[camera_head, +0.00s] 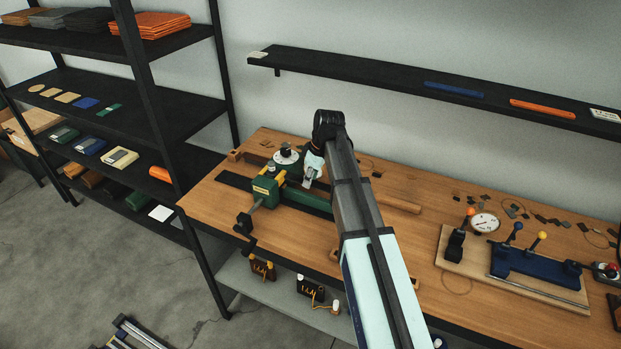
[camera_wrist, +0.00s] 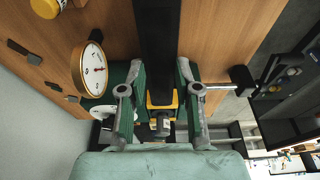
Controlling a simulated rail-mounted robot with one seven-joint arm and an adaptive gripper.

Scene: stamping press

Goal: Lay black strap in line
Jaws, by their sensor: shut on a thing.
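The black strap (camera_wrist: 157,38) runs down the middle of the wrist view, between the two fingers of my gripper (camera_wrist: 158,68). My gripper is shut on it, though the exact contact is hard to see. The strap's lower end meets a yellow part of the green press (camera_wrist: 113,78). In the head view the green press (camera_head: 268,190) stands on the bench, with a long dark strip (camera_head: 235,182) passing beneath it. My gripper (camera_head: 310,178) is just right of the press, partly hidden by my arm.
A wooden board (camera_head: 465,262) with levers and a gauge (camera_head: 484,222) stands farther right. A wall shelf (camera_head: 380,80) runs above, and a black rack (camera_head: 160,100) stands left.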

